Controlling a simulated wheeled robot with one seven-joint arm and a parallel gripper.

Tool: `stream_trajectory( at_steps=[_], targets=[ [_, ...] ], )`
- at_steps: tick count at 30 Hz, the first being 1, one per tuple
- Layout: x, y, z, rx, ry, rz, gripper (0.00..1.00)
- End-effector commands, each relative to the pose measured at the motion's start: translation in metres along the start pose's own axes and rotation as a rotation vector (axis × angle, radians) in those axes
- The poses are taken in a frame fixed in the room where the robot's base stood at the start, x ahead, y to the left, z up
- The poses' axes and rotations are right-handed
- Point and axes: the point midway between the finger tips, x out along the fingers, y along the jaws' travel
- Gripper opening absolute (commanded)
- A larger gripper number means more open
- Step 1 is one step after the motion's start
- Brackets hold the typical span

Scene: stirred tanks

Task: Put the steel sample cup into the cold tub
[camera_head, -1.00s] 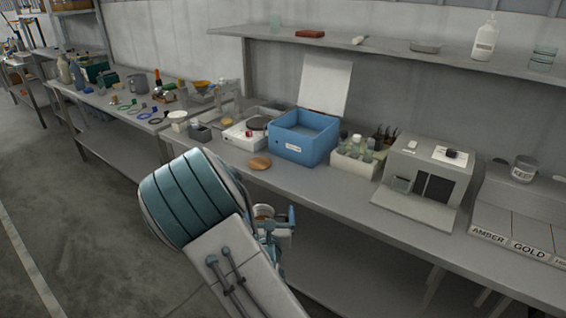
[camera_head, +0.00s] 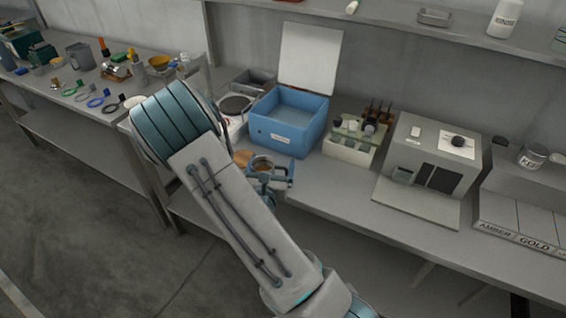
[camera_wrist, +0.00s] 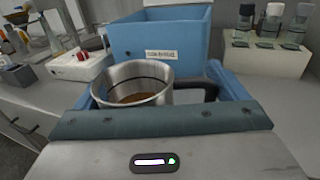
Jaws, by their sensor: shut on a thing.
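The steel sample cup (camera_wrist: 133,84) is in my gripper (camera_wrist: 165,92), upright, with brown contents inside. In the head view the cup (camera_head: 262,163) shows just past the end of my arm, in front of the blue tub. My gripper (camera_head: 270,176) is shut on the cup, partly hidden by my own arm. The cold tub is the blue open box (camera_head: 287,128) with a raised white lid and a label on its front. It stands on the bench beyond the gripper. Its front wall also shows in the wrist view (camera_wrist: 190,42), behind the cup.
A white hotplate (camera_wrist: 80,65) stands left of the tub. A rack of bottles (camera_head: 350,150) stands to its right, then a grey box unit (camera_head: 428,150). A round wooden piece (camera_head: 241,158) lies on the bench before the tub. A shelf (camera_head: 400,22) runs above.

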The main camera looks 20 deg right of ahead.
Motion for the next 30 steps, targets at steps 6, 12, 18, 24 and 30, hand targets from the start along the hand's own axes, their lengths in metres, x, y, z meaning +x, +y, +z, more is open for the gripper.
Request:
stream_trajectory(
  at_steps=[6, 12, 18, 24, 30],
  targets=[
    [-0.006, -0.062, 0.039, -0.006, 0.0, -0.182, 0.62],
    [-0.017, -0.099, 0.054, -0.015, -0.002, -0.293, 0.62],
    [-0.021, -0.112, 0.056, -0.018, -0.006, -0.337, 0.62],
    [-0.015, -0.109, 0.045, -0.014, -0.01, -0.341, 0.62],
    [-0.009, -0.105, 0.041, -0.014, -0.01, -0.341, 0.62]
  ],
)
